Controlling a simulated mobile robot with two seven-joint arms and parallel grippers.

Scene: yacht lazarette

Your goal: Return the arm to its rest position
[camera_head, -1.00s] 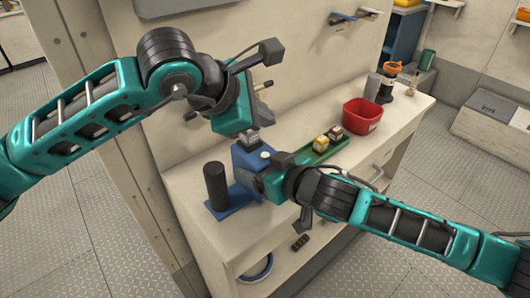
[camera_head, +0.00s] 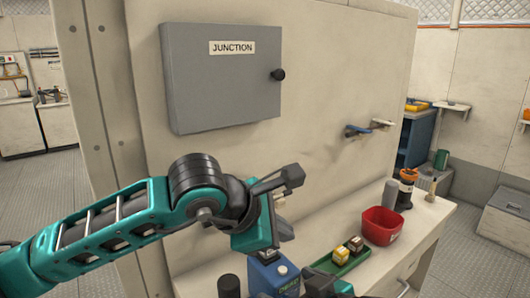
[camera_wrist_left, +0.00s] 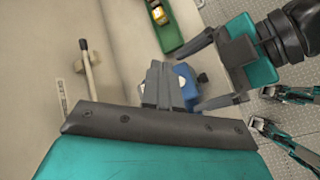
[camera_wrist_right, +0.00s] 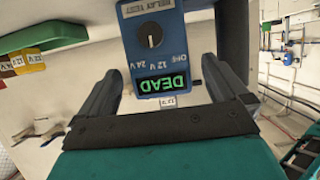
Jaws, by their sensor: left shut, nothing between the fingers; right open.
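My left gripper (camera_head: 284,230) hangs over the bench, just above the blue tester (camera_head: 268,277). In the left wrist view its fingers (camera_wrist_left: 160,78) are shut together with nothing between them, and part of the blue tester shows beyond them. My right gripper is clear in the right wrist view (camera_wrist_right: 160,72), its fingers open. The blue tester (camera_wrist_right: 152,45) stands between and beyond these fingers; its display reads DEAD. Whether the fingers touch it, I cannot tell. In the head view my right arm is mostly cut off by the bottom edge.
A grey JUNCTION box (camera_head: 222,75) is on the wall behind my left arm. On the bench (camera_head: 345,212) are a green tray (camera_head: 347,264) with two small blocks, a red bin (camera_head: 381,226) and a grey cylinder (camera_head: 390,193). A dark cylinder (camera_head: 229,287) stands by the tester.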

